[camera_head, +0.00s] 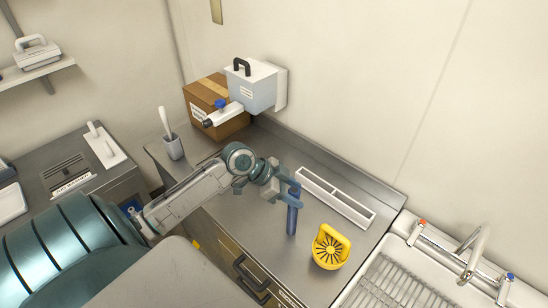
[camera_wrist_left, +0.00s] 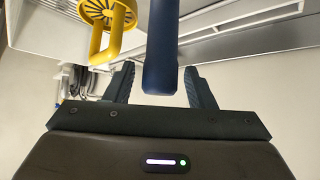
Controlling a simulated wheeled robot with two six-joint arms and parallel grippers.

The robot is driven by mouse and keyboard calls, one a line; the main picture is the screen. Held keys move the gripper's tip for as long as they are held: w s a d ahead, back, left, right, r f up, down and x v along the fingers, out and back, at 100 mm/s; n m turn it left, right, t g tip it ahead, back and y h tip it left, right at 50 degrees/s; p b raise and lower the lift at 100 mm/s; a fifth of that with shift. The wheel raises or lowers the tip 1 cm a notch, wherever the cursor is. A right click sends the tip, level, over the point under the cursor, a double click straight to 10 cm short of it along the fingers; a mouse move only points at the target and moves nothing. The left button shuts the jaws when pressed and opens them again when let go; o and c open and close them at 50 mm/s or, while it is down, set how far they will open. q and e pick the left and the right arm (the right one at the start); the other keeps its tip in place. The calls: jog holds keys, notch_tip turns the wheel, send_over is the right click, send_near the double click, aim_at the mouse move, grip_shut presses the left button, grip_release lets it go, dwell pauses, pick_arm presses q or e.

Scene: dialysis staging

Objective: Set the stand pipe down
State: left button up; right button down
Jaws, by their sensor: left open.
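The stand pipe is a dark blue tube (camera_head: 292,218) that stands upright on the steel counter, its lower end appearing to rest on the metal. My left gripper (camera_head: 286,192) is at its upper part. In the left wrist view the pipe (camera_wrist_left: 161,45) rises between the two dark fingers (camera_wrist_left: 161,88), with a visible gap on each side, so the gripper is open around it. My right gripper is not in view.
A yellow slotted piece with a handle (camera_head: 330,247) sits right of the pipe. A long white divided tray (camera_head: 337,197) lies behind it. A sink (camera_head: 400,282) is at right.

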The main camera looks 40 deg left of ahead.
pick_arm(q)
jog(key=v, duration=1)
dwell(0.4)
jog(key=shift+a+r, duration=0.1)
dwell(0.3)
